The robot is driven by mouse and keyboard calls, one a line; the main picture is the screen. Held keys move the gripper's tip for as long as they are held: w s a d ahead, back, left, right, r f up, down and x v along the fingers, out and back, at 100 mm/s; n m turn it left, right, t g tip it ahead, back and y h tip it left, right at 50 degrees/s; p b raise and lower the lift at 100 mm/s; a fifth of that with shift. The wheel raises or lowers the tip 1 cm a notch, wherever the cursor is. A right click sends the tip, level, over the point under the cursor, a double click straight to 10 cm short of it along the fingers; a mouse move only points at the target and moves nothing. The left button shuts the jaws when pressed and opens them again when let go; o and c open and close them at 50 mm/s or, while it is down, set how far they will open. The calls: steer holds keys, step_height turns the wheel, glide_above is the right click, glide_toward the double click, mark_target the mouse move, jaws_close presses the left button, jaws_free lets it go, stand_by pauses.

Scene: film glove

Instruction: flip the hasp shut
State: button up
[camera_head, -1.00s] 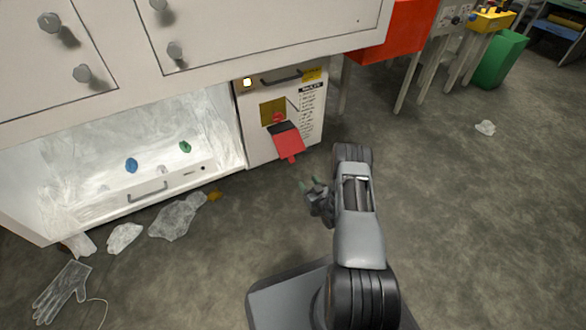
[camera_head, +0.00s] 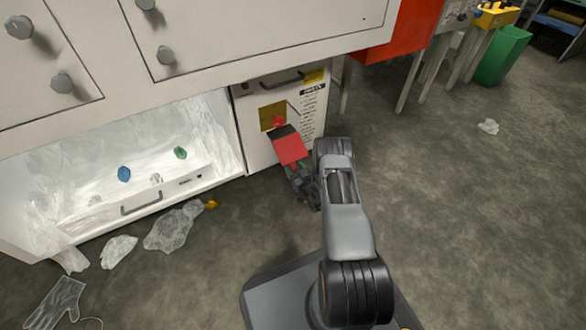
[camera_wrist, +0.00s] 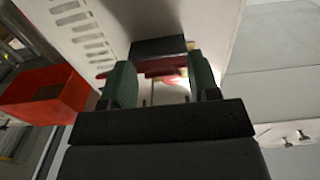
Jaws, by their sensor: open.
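The hasp (camera_head: 289,147) is a red flap with a black band at its top. It hangs out from a yellow plate (camera_head: 268,118) with a red knob (camera_head: 278,121) on the white cabinet front. My gripper (camera_head: 296,176) is open just below the hasp and partly hidden by it. In the wrist view the green fingers of my gripper (camera_wrist: 165,85) stand apart. A red part of the hasp (camera_wrist: 160,66) shows between and beyond them, with a black block (camera_wrist: 158,47) above it. I cannot tell whether the fingers touch it.
A white drawer (camera_head: 150,195) with blue and green lumps stands left of the cabinet. Clear plastic sheets (camera_head: 172,228) and a film glove (camera_head: 58,302) lie on the floor. A red bin (camera_head: 400,30) hangs at the right. The floor to the right is mostly clear.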

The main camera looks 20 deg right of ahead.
steer(key=shift+c, duration=0.4)
jaws_close()
